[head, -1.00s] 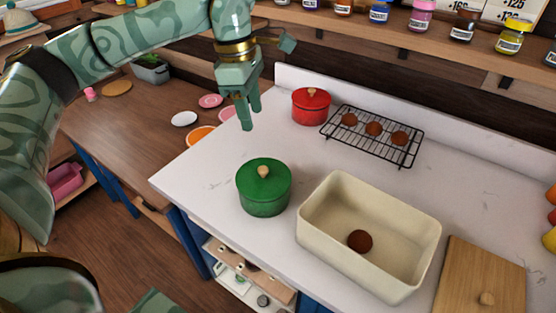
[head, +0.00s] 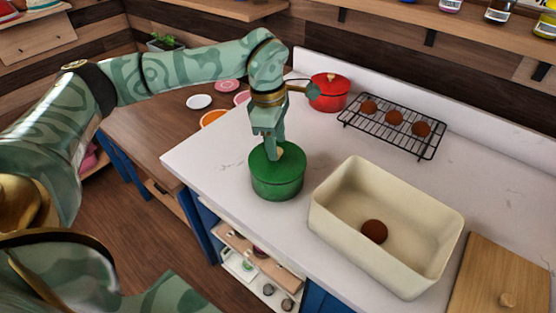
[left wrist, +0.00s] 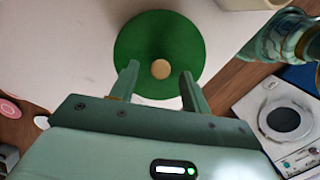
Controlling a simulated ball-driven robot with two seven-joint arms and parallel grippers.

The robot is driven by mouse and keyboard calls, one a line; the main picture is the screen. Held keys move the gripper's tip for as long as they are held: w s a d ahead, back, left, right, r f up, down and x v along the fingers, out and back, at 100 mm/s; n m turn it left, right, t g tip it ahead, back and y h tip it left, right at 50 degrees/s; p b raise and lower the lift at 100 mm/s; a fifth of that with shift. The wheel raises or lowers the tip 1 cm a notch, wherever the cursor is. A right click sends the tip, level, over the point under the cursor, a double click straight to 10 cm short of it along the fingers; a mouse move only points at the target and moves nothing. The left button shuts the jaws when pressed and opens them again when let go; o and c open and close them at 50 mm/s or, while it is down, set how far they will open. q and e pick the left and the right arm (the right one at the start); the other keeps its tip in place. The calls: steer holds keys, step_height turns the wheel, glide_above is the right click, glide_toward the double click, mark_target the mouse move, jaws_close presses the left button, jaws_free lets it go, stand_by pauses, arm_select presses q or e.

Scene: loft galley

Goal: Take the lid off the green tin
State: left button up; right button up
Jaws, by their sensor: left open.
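The green tin (head: 278,187) stands upright on the white counter with its green lid (head: 291,160) on. The lid has a small round wooden knob, which shows in the left wrist view (left wrist: 160,69). My left gripper (head: 272,150) points down at the lid from above. In the left wrist view its two open fingers (left wrist: 158,82) lie on either side of the knob, with gaps to it. The fingers partly hide the knob in the head view. I cannot tell whether the fingertips touch the lid. My right gripper is not in view.
A cream bin (head: 330,215) with a brown ball (head: 374,231) inside stands right of the tin. A red pot (head: 328,95) and a black rack (head: 388,138) with brown balls are behind. A wooden board (head: 500,265) lies at the right. Counter left of the tin is clear.

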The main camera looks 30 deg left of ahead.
arm_select(q)
steer(key=shift+d+f, duration=0.1)
steer(key=shift+f, duration=0.7)
jaws_close()
steer(key=shift+r, duration=0.1)
